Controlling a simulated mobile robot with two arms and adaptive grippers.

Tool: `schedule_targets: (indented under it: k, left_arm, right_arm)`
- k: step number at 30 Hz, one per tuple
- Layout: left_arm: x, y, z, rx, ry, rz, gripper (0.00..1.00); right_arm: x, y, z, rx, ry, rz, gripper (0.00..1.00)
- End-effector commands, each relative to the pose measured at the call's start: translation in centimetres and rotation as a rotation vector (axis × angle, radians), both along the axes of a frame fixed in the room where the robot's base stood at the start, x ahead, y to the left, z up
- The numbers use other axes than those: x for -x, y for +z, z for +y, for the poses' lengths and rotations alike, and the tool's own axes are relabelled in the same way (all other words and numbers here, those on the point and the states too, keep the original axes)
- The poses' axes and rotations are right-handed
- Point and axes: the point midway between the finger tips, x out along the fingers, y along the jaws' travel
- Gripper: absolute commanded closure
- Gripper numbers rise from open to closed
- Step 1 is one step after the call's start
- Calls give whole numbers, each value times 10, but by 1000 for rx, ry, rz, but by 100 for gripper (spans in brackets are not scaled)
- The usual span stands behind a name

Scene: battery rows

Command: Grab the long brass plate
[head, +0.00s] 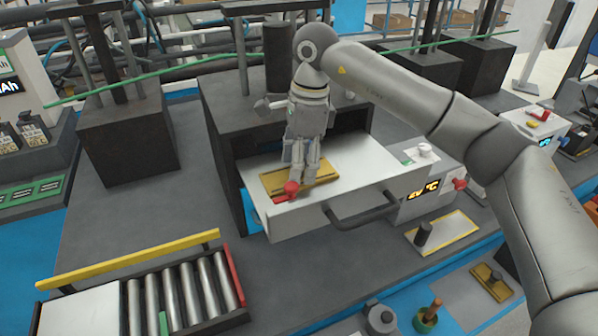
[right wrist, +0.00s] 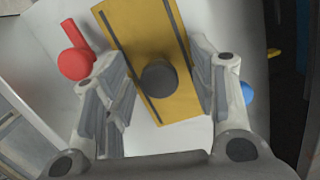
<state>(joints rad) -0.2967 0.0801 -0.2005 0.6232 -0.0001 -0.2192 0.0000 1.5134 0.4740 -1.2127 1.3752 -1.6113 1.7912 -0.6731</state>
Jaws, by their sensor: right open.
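A long brass plate (head: 322,172) lies in the open white drawer (head: 358,160); in the right wrist view the plate (right wrist: 140,36) has two dark grooves along its edges and a round dark knob (right wrist: 158,78). My right gripper (head: 303,176) reaches down over the plate. In the right wrist view the open right gripper (right wrist: 157,72) has one finger on each side of the plate, with the knob between them. Contact with the plate cannot be told. My left gripper is not in view.
A red-knobbed part (right wrist: 75,60) lies beside the plate's left side, and a blue round thing (right wrist: 247,92) shows beyond the right finger. The drawer's dark handle (head: 362,212) sticks out in front. A roller conveyor (head: 180,295) stands at lower left. The grey bench (head: 120,220) left of the drawer is clear.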

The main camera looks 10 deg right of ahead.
Motion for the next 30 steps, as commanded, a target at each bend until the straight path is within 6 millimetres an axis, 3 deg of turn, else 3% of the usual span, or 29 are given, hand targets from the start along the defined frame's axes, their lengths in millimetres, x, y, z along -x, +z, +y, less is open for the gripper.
schedule_targets:
  k: [2,13,30]
  left_arm:
    - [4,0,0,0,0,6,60]
    - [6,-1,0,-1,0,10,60]
    - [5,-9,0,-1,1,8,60]
  right_arm:
    - [0,0,0,0,0,0,53]
    - [0,0,0,0,0,0,100]
    - [-1,12,1,-3,-1,-5,100]
